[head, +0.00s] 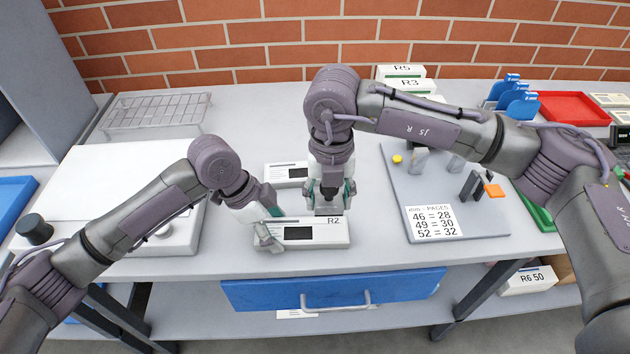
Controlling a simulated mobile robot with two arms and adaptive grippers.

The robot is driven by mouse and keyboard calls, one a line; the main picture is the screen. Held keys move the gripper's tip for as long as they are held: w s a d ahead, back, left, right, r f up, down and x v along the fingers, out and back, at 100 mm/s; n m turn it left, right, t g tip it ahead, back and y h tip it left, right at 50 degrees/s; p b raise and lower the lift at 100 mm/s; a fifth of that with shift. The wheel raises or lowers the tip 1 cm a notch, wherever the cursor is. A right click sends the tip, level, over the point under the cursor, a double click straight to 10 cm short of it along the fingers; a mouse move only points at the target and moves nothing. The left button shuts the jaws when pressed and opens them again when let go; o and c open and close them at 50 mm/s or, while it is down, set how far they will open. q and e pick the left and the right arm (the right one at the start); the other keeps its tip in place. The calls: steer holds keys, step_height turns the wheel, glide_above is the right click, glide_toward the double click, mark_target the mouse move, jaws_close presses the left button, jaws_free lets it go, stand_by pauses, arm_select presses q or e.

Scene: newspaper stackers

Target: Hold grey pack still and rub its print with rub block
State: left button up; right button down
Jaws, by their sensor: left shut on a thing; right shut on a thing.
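A pale grey-white pack marked R2 (335,240) lies flat near the table's front edge, with a dark printed panel (298,233) on its face. My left gripper (266,238) is shut on the left end of this pack. My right gripper (329,198) points down just behind and above the pack's back edge. It is shut on a small grey block (328,208), mostly hidden between the fingers. I cannot tell whether the block touches the pack.
A similar pack (285,174) lies behind, partly hidden by my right arm. A grey board (400,180) with a number card (433,222) is at right.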

mark_target(310, 230)
steer(key=shift+f, duration=3)
steer(key=shift+f, duration=0.45)
steer(key=shift+a, duration=0.2)
steer(key=shift+a, duration=0.65)
steer(key=shift+a, duration=0.1)
steer(key=shift+a+f, duration=0.1)
steer(key=shift+a, duration=0.6)
steer(key=shift+a, duration=0.1)
